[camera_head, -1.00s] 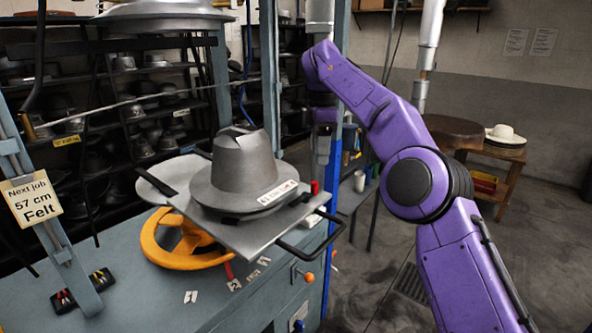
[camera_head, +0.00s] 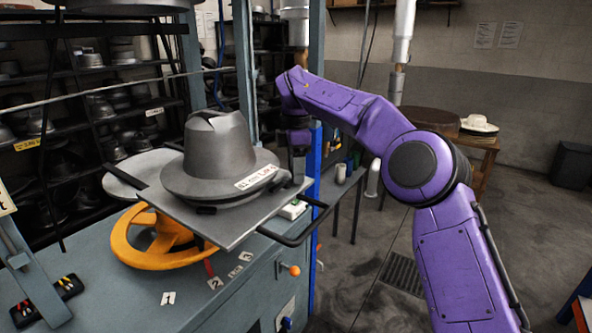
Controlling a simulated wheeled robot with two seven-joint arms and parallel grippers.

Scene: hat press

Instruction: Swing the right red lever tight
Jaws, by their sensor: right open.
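A grey metal hat block (camera_head: 222,150) sits on a flat grey plate (camera_head: 232,228) on the press. My right gripper (camera_head: 298,176) is open and points down at the plate's right rear corner, beside the hat block. The red lever at that corner is hidden behind the gripper, so I cannot tell whether they touch. Another red lever (camera_head: 209,267) shows under the plate's front edge, near the number labels. My left gripper is out of view.
An orange handwheel (camera_head: 128,250) is under the plate. A black bar handle (camera_head: 318,212) sticks out at the plate's right. A blue post (camera_head: 315,185) stands just right of the gripper. Shelves of hat blocks fill the back left. The floor at right is open.

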